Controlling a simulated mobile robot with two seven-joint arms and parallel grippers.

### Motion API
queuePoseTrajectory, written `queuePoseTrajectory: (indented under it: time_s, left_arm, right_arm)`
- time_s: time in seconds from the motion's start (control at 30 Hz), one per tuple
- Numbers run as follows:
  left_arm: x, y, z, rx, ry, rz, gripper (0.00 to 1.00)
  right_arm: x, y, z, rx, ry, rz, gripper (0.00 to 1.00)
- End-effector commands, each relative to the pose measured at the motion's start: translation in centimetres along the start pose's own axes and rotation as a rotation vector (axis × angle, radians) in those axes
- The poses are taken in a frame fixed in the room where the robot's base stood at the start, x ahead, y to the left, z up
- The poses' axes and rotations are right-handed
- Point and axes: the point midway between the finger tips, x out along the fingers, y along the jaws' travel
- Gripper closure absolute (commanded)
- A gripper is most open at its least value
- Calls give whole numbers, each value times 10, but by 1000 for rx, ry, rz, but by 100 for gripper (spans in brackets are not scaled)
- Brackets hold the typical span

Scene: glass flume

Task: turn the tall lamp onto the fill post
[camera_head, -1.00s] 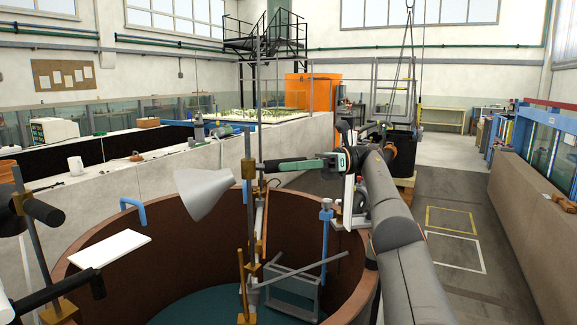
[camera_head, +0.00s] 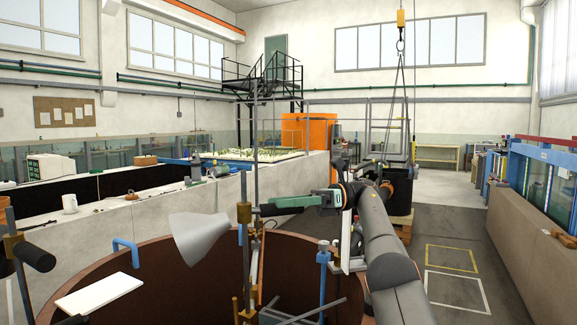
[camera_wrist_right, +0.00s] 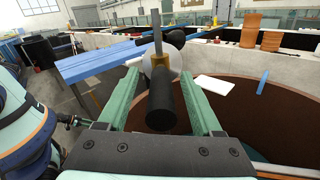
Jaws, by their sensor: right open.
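The tall lamp has a pale grey cone shade (camera_head: 199,238) on an upright post, with a brass clamp (camera_head: 244,212) beside it. My right gripper (camera_head: 266,209) comes in from the right, close to that clamp. In the right wrist view its green fingers (camera_wrist_right: 161,90) are apart, with a black handle (camera_wrist_right: 161,105) between them and clear space on both sides. The brass clamp (camera_wrist_right: 160,75) and part of the shade (camera_wrist_right: 149,64) show behind the handle. A blue upright post (camera_head: 323,270) stands right of the lamp. I cannot tell which post is the fill post. My left gripper is out of view.
A large round brown tank (camera_head: 150,257) lies below the lamp. A white board (camera_head: 99,293) and a blue hook-shaped pipe (camera_head: 127,250) are at its left. Another stand with black handles (camera_head: 36,257) is at the left edge. The floor at right is open.

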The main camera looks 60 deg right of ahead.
Motion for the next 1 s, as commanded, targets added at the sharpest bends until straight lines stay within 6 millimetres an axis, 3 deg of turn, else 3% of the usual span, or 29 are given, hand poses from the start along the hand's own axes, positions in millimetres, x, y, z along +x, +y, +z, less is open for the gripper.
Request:
queuePoseTrajectory:
  time_s: [0.17, 0.37, 0.67, 1.0]
  left_arm:
    - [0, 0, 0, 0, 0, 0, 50]
    - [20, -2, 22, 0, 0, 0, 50]
    - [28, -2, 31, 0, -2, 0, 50]
    - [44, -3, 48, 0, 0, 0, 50]
  right_arm:
    - [0, 4, 15, -4, -2, 2, 33]
    - [4, 21, 21, -6, 6, 1, 33]
    - [14, 65, 62, -7, 4, 1, 33]
    - [29, 118, 73, -4, 4, -1, 33]
